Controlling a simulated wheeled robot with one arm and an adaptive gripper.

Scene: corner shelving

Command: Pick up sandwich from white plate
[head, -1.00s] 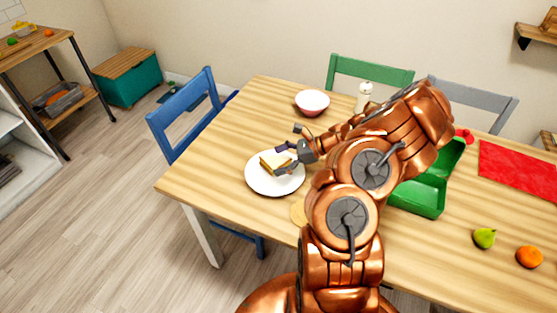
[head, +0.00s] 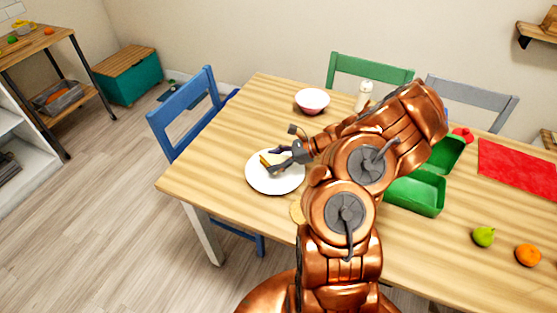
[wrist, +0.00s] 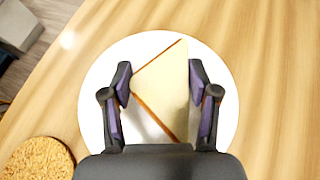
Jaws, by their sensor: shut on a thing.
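The sandwich, a triangular half with pale bread and brown crust edges, is between my fingers at the white plate (head: 262,187). In the wrist view the sandwich (wrist: 165,85) covers the upper middle of the plate (wrist: 98,78). My gripper (wrist: 160,75) is shut on it, one finger at its left corner and the other at its right side. In the head view my gripper (head: 274,161) partly hides the sandwich (head: 265,161). I cannot tell whether the sandwich touches the plate.
A round cork mat (wrist: 38,160) lies beside the plate. A pink-white bowl (head: 312,101) and a pepper mill (head: 364,95) stand farther back. An open green box (head: 417,195), a pear (head: 484,237) and an orange (head: 527,255) are to the right. The table's left side is clear.

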